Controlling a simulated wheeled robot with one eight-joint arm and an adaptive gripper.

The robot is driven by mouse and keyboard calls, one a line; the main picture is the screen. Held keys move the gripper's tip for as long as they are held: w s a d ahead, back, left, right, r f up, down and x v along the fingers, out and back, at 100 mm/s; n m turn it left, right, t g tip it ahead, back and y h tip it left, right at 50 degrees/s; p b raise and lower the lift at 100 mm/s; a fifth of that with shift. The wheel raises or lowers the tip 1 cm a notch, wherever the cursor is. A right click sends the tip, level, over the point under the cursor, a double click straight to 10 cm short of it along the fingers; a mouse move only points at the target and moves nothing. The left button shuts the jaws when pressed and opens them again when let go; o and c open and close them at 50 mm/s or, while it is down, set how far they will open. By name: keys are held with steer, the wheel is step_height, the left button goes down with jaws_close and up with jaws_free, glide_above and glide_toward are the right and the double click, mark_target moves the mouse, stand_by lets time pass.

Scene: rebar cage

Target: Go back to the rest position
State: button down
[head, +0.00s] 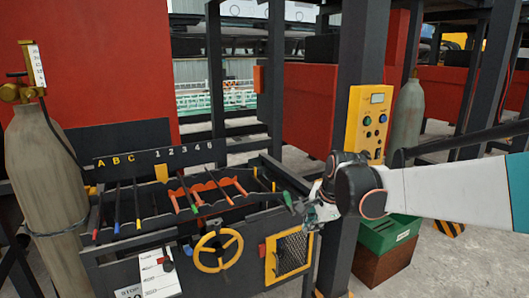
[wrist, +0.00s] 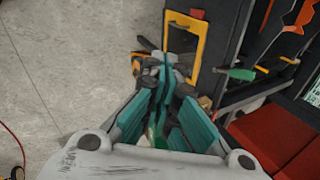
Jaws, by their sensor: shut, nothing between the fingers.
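My gripper (head: 310,207) is at the right end of the dark rack in the head view, close to the yellow-framed mesh panel (head: 288,253). In the wrist view its teal-padded fingers (wrist: 165,75) are shut with nothing between them. The yellow-framed panel (wrist: 186,45) lies beyond the fingertips there. A green-handled rod (wrist: 237,74) sticks out to the right of the fingers, apart from them. My arm comes in from the right in the head view and partly covers what lies behind it.
The rack (head: 150,216) holds several rods with coloured handles, and a yellow handwheel (head: 218,250) is on its front. A gas cylinder (head: 45,180) stands at left. A yellow control box (head: 368,120) and dark post (head: 350,65) stand behind my arm. A green box (head: 388,234) is below it.

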steer(key=s+d+r+n+t, duration=0.15)
steer(key=s+n, duration=0.25)
steer(key=s, duration=0.4)
steer(key=s+d+r+n, duration=0.2)
steer(key=s+r+n, duration=0.1)
steer(key=s, duration=0.5)
steer(key=s+d+f+n+h, duration=0.1)
steer(key=s+f+n, duration=0.1)
steer(key=s+n, duration=0.2)
steer(key=s+d+f+n, duration=0.2)
steer(key=s+n, duration=0.1)
steer(key=s, duration=0.6)
steer(key=shift+n+t+h, duration=0.4)
steer(key=shift+t, duration=0.05)
steer(key=c, duration=2.3)
jaws_free()
